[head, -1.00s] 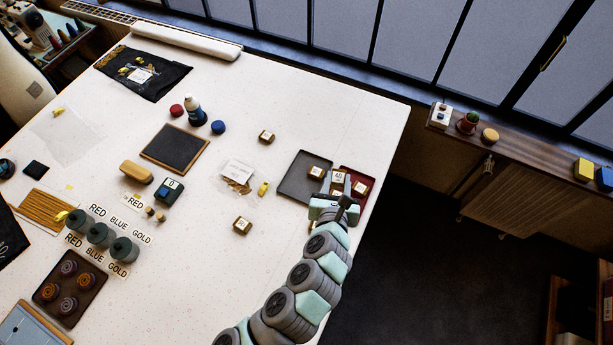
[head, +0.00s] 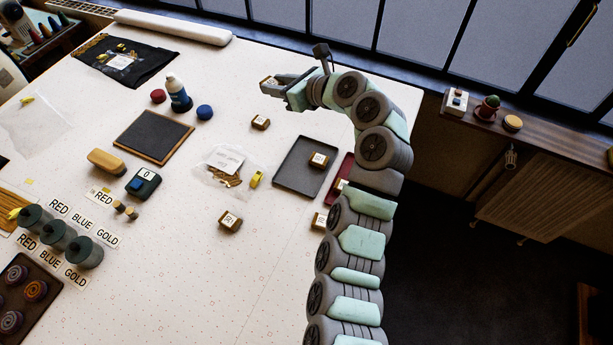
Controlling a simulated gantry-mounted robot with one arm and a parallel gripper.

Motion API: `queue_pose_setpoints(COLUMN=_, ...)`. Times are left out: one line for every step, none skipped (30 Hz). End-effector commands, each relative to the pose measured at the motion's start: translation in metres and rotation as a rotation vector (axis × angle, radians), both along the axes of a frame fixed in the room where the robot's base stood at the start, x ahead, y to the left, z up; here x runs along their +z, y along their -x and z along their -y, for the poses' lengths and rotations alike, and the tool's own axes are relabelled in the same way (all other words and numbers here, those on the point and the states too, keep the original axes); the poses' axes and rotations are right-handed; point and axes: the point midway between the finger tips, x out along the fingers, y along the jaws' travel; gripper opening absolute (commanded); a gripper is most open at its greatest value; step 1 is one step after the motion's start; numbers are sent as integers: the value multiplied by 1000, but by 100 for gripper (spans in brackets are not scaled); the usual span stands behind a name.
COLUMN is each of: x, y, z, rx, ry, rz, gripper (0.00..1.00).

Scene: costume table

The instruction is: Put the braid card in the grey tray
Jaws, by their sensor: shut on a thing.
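My gripper (head: 273,88) is over the back of the table, shut on a small brown block-like card with a white label (head: 267,80). It is held behind and left of the grey tray (head: 292,177), apart from it. The grey tray lies at the table's right side with one similar card (head: 319,159) in it. Other such cards lie on the table behind-left (head: 260,122), front-left (head: 230,221) and in front (head: 320,221) of the tray. The labels are too small to read, so I cannot tell which is the braid card.
A red tray (head: 341,168) stands right of the grey one, partly hidden by my arm, with a card (head: 340,187) at it. A clear bag (head: 228,170), a yellow item (head: 256,179), a dark board (head: 153,137) and a bottle (head: 177,93) lie to the left.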

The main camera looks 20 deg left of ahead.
Motion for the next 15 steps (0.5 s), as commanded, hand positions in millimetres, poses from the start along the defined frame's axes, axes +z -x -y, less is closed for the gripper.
queue_pose_setpoints(x=-17, y=-1, z=8, rx=38, ry=6, rz=0, gripper=0)
queue_pose_setpoints(x=-21, y=0, z=11, rx=64, ry=7, rz=-2, gripper=0)
queue_pose_setpoints(x=-24, y=1, z=16, rx=96, ry=6, rz=-1, gripper=0)
queue_pose_setpoints(x=-27, y=2, z=19, rx=119, ry=6, rz=-3, gripper=0)
queue_pose_setpoints(x=-29, y=4, z=24, rx=140, ry=7, rz=-2, gripper=0)
queue_pose_setpoints(x=-32, y=6, z=30, rx=165, ry=6, rz=-1, gripper=0)
queue_pose_setpoints(x=-34, y=7, z=35, rx=183, ry=5, rz=-3, gripper=0)
queue_pose_setpoints(x=-35, y=9, z=39, rx=199, ry=6, rz=-1, gripper=0)
queue_pose_setpoints(x=-36, y=11, z=45, rx=216, ry=4, rz=0, gripper=0)
queue_pose_setpoints(x=-37, y=12, z=49, rx=227, ry=3, rz=0, gripper=0)
queue_pose_setpoints(x=-38, y=13, z=53, rx=236, ry=3, rz=-1, gripper=0)
queue_pose_setpoints(x=-38, y=14, z=58, rx=247, ry=2, rz=-1, gripper=0)
queue_pose_setpoints(x=-38, y=15, z=61, rx=253, ry=2, rz=1, gripper=0)
queue_pose_setpoints(x=-38, y=16, z=63, rx=259, ry=1, rz=1, gripper=0)
queue_pose_setpoints(x=-38, y=17, z=66, rx=264, ry=0, rz=2, gripper=0)
